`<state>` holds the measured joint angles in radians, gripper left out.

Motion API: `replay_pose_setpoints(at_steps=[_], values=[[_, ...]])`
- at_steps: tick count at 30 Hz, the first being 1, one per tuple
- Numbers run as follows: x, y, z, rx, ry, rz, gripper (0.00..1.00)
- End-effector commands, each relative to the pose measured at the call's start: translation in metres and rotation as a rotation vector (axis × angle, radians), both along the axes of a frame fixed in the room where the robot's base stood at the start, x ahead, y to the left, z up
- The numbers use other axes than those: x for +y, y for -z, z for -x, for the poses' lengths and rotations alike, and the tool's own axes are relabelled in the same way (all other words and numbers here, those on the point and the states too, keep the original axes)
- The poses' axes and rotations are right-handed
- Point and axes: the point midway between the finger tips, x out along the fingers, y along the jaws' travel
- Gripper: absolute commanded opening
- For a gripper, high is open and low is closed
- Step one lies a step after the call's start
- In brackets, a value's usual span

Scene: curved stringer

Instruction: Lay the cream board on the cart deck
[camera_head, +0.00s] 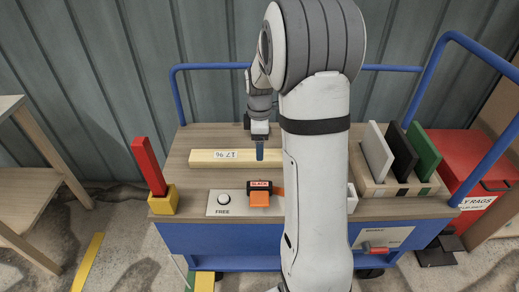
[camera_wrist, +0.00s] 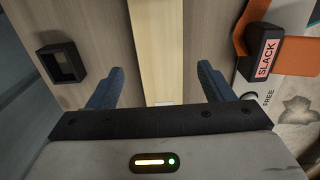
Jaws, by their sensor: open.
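The cream board (camera_head: 210,158), a long pale bar with an upside-down number label, lies flat on the wooden cart deck (camera_head: 206,138). My arm hides its right part in the head view. My gripper (camera_head: 260,150) is over the board, pointing down. In the wrist view my gripper (camera_wrist: 161,70) is open, with one blue finger on each side of the cream board (camera_wrist: 163,45) and a gap on both sides. I cannot tell how far down the fingertips reach beside it.
A SLACK block with an orange strap (camera_head: 260,198) and a FREE button plate (camera_head: 222,210) sit in front. A red post in a yellow base (camera_head: 163,198) stands at left. A rack of white, black and green panels (camera_head: 402,186) is at right. Blue rails (camera_head: 205,67) border the deck.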

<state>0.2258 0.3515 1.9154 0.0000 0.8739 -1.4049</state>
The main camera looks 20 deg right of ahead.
Motion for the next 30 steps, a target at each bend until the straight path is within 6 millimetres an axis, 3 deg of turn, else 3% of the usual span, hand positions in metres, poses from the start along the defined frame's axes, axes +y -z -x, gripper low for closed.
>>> replay_pose_setpoints(at_steps=[1, 6, 13, 17, 20, 24, 30], values=[[0.0, -0.016, 0.0, -0.003, 0.0, 0.001, 0.74], [0.0, -0.049, 0.0, -0.001, -0.001, 0.0, 0.74], [0.001, -0.071, 0.001, -0.001, 0.003, 0.0, 0.74], [0.014, -0.082, 0.016, -0.01, 0.082, 0.002, 0.74], [0.034, -0.094, 0.046, -0.027, 0.237, 0.002, 0.74], [0.067, -0.106, 0.106, -0.059, 0.537, -0.007, 0.74], [0.097, -0.102, 0.183, -0.091, 0.93, -0.037, 0.74]])
